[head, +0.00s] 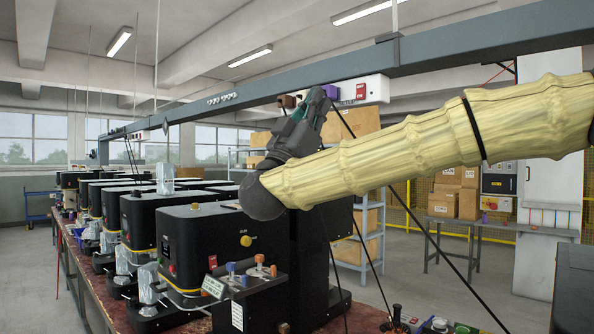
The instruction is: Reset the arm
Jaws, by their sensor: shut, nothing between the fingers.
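My arm (430,137), in a pale yellow sleeve with a black strap, reaches in from the right edge to the middle of the head view. Its round dark grey wrist joint (262,197) is in front of a black seamer. My gripper (318,103), dark grey and green, points up from the wrist. It is shut and empty, and it appears near the overhead rail; how far apart they are I cannot tell.
Black seamers (200,232) stand in a row on a reddish bench (88,285), running back left. A grey overhead rail (450,55) crosses above, with a white switch box (365,90). Cartons (457,195) on a table are at right. Open floor (32,290) shows left.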

